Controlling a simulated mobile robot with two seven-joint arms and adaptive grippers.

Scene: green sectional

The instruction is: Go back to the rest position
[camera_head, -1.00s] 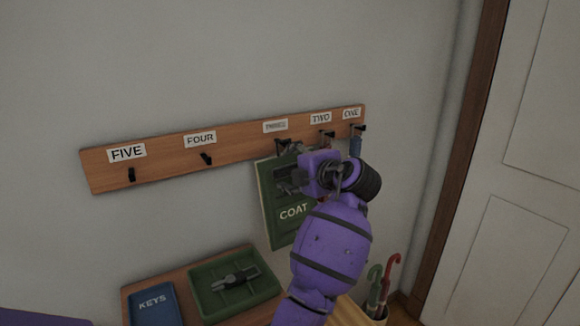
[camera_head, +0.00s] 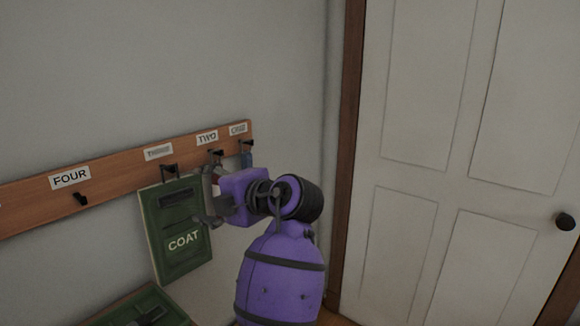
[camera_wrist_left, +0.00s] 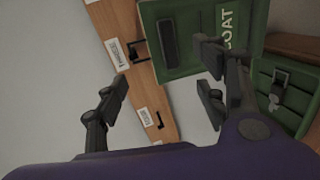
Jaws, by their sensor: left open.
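My left gripper (camera_head: 207,198) is open and empty in the head view, at the right edge of the green COAT board (camera_head: 172,252). Its spread fingers also show in the left wrist view (camera_wrist_left: 165,88). The board hangs from the black hook under the label for THREE, on the wooden hook rail (camera_head: 33,202). In the left wrist view the board (camera_wrist_left: 190,62) lies beyond the fingers, near the right one. I cannot tell whether they touch. My right gripper is not in view.
A green tray (camera_head: 178,313) with a dark object lies below the board, partly cut off. It also shows in the left wrist view (camera_wrist_left: 290,118). A white panelled door (camera_head: 405,160) stands at the right. The wall above the rail is clear.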

